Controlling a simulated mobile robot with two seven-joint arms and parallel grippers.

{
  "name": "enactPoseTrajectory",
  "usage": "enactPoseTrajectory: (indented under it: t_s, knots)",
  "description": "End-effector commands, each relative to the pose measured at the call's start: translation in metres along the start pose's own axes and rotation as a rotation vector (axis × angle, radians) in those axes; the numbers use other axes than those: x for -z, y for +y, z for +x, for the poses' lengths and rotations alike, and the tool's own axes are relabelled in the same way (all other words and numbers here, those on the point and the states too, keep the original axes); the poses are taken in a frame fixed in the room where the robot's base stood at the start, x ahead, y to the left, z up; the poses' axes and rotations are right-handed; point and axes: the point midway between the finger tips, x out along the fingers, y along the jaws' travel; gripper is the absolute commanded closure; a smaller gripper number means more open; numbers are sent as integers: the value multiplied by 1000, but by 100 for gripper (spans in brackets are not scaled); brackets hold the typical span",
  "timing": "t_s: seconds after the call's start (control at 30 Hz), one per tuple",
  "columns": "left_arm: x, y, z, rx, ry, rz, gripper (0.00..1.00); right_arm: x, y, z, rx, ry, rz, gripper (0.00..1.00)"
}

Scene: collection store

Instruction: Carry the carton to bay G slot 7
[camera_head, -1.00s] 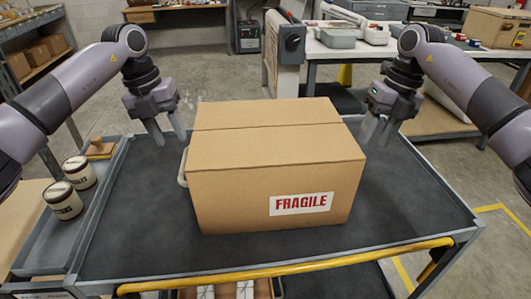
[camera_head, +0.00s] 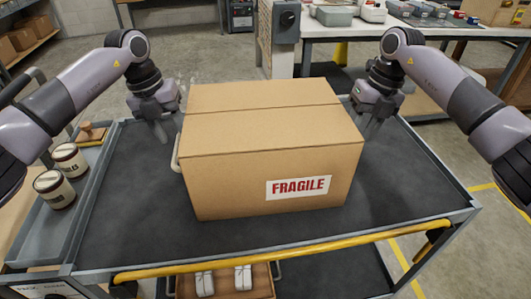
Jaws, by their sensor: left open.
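The carton (camera_head: 245,180) is a closed brown box with a white label reading FRAGILE in red. It stands on the dark top of a grey cart (camera_head: 130,215) with a yellow front bar. My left gripper (camera_head: 168,130) is open at the carton's left side, fingers pointing down, near a pale handle (camera_head: 175,154) on that side. My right gripper (camera_head: 370,128) is at the carton's far right corner, fingers pointing down. Its fingers are small and overlap, so its opening is unclear. I see no grip on the carton by either gripper.
Two labelled jars (camera_head: 55,188) and a wooden stamp-like piece (camera_head: 91,130) sit in the cart's left side tray. A lower drawer (camera_head: 222,281) holds white items. A white-topped workbench (camera_head: 400,27) stands behind, with a grey post (camera_head: 284,40) before it. A shelf with boxes is at far left.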

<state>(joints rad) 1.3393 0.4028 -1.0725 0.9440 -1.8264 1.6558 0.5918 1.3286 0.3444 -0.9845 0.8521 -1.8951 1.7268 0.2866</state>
Motion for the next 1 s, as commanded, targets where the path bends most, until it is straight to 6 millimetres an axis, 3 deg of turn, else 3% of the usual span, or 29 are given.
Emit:
enactPoseTrajectory:
  t_s: [0.2,0.5,0.63,1.0]
  knots:
    - [0,0,18,0,0,0,57,0,0,17,0,0,-1,57]
    - [0,0,19,0,0,0,57,0,0,19,0,-1,-1,57]
    - [0,0,19,0,0,0,99,0,0,18,0,-1,-1,99]
    - [0,0,18,0,0,0,100,0,0,18,0,0,-1,100]
